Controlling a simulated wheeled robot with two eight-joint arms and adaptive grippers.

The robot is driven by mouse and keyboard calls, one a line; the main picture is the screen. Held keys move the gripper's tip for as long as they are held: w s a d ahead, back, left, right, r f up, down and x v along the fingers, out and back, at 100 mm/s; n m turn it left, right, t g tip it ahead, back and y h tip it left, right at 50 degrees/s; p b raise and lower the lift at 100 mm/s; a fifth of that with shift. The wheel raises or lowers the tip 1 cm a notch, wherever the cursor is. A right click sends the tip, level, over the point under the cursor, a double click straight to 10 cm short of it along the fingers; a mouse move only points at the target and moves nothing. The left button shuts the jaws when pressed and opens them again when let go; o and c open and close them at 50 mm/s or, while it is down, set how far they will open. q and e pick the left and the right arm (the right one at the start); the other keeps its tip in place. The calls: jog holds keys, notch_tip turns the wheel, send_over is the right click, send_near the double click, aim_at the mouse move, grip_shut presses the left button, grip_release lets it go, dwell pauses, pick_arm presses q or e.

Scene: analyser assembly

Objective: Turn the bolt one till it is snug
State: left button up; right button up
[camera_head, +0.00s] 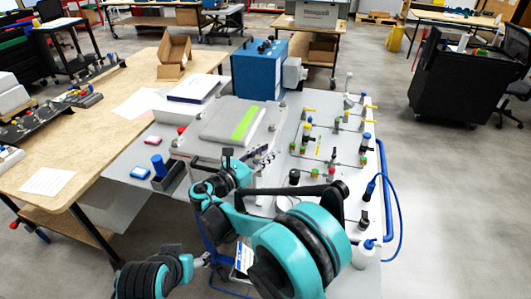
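Small bolt-like knobs stand near the plate's corners, one at the back right (283,102) and one at the right front (272,128). I cannot tell which one is bolt one. My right gripper (228,154) is small and dark at the end of the teal arm, over the plate's front edge. Its fingers are too small to read, and the arm hides part of the bench in front. My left arm shows at the lower left; its gripper's fingers cannot be made out.
A panel with valves and fittings (322,146) lies right of the plate. A blue box (259,70) stands behind. A white bottle (364,254) stands at the right front.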

dwell(0.3)
notch_tip(320, 180, up, 10)
dwell(0.4)
jog(key=shift+o, duration=0.5)
